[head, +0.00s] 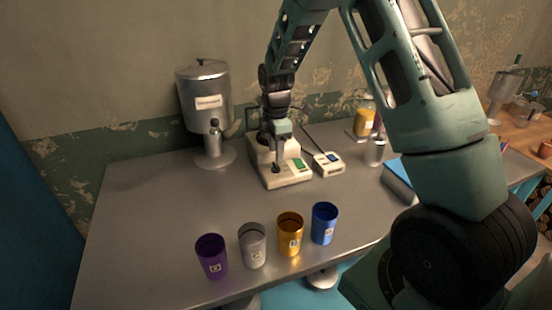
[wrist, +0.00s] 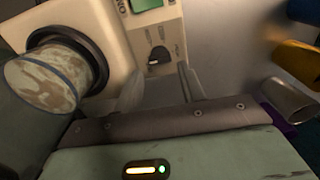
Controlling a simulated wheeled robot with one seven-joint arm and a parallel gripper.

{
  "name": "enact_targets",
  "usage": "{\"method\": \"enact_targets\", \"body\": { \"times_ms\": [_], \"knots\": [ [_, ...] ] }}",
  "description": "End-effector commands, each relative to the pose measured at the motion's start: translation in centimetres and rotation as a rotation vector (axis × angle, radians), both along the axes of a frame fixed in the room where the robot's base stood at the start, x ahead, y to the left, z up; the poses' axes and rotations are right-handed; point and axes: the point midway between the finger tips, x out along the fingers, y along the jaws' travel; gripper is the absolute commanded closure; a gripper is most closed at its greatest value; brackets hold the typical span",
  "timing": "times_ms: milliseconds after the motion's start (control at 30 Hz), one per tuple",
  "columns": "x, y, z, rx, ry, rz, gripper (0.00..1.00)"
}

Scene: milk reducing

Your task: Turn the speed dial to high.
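The cream machine (head: 287,180) stands at the back middle of the table, with a green panel (head: 299,163) on its top. It also shows in the wrist view (wrist: 115,25). Its small dark speed dial (wrist: 158,57) has tiny labels around it that are too blurred to read, so I cannot tell its setting. My gripper (wrist: 160,85) points down over the machine. Its two fingers are apart, with the dial showing beyond the gap between them and nothing held. In the head view my gripper (head: 277,155) hangs close above the front left of the machine.
A purple cup (head: 212,258), a grey cup (head: 252,247), an orange cup (head: 290,235) and a blue cup (head: 324,224) line the front edge. A metal tank (head: 204,95) stands back left. A small white device (head: 328,164) is right of the machine. The table's left (head: 150,200) is clear.

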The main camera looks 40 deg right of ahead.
Motion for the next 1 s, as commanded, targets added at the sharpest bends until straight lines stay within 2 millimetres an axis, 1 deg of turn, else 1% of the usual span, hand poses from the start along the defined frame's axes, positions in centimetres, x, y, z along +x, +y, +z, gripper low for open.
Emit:
{"method": "enact_targets", "body": {
  "times_ms": [33,100,200,300,433,667,700,767,800,1000],
  "knots": [
    [-0.1,0.0,-0.9,0.000,0.004,0.000,0.60],
    [-0.1,0.0,-2.0,0.000,0.002,0.000,0.60],
    [0.0,0.0,-3.1,-0.001,0.001,0.000,0.60],
    [0.0,0.0,-3.9,-0.001,0.001,0.000,0.60],
    [0.0,0.0,-4.3,-0.001,-0.002,0.000,0.60],
    [0.0,0.0,-4.3,-0.001,-0.002,0.000,0.60],
    [0.0,0.0,-4.3,0.000,-0.001,0.000,0.71],
    [0.0,0.0,-4.3,0.000,-0.001,0.000,0.88],
    [0.0,0.0,-4.3,0.000,-0.001,0.000,0.92],
    [0.0,0.0,-4.3,0.000,-0.001,-0.007,0.92]
  ]
}}
